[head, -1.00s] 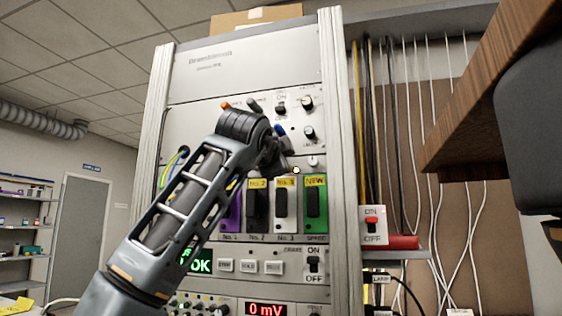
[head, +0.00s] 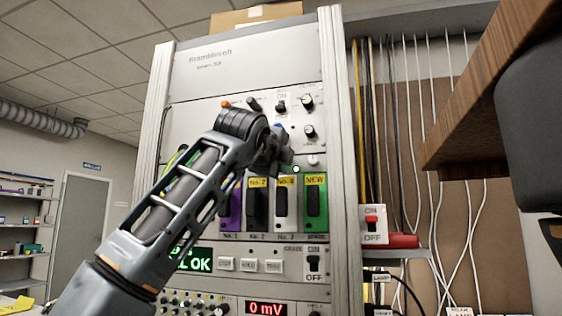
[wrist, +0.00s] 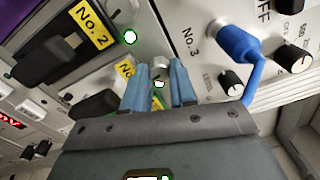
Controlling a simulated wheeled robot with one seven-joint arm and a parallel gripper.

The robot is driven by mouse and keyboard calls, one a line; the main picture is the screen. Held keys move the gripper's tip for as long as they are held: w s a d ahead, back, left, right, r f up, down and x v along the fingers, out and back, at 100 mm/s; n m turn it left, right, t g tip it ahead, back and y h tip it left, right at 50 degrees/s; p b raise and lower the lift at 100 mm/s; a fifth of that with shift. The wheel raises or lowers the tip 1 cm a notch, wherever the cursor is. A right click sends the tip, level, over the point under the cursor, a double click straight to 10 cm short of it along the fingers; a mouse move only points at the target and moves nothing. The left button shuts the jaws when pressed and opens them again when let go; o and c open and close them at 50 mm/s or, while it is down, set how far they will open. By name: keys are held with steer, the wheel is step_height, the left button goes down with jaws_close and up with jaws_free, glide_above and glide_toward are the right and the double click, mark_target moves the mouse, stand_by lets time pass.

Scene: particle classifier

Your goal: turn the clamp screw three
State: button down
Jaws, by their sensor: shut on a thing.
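My gripper (wrist: 160,67) points at the rack panel, with its two blue fingers close together on a small pale screw head (wrist: 160,62) near the No. 3 module's label. The fingers hide most of this screw. In the head view, my gripper (head: 277,150) is just above the white No. 3 module (head: 281,212), and my wrist covers the screw there. The yellow No. 3 label (wrist: 125,70) is partly behind the left finger.
A blue plug with its cable (wrist: 238,42) sits close right of my fingers. Black knobs (wrist: 232,82) stick out nearby. Other modules are the purple No. 1 (head: 231,205), black No. 2 (head: 257,208) and green NEW one (head: 314,210). A wooden shelf (head: 480,100) hangs at right.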

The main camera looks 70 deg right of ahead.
stand_by(0.4)
steer(key=c, duration=0.9)
jaws_free()
steer(key=a, duration=0.7)
steer(key=shift+s+a+b, duration=0.2)
steer(key=shift+a+b, duration=0.2)
steer(key=shift+b, duration=0.05)
steer(key=shift+f, duration=0.1)
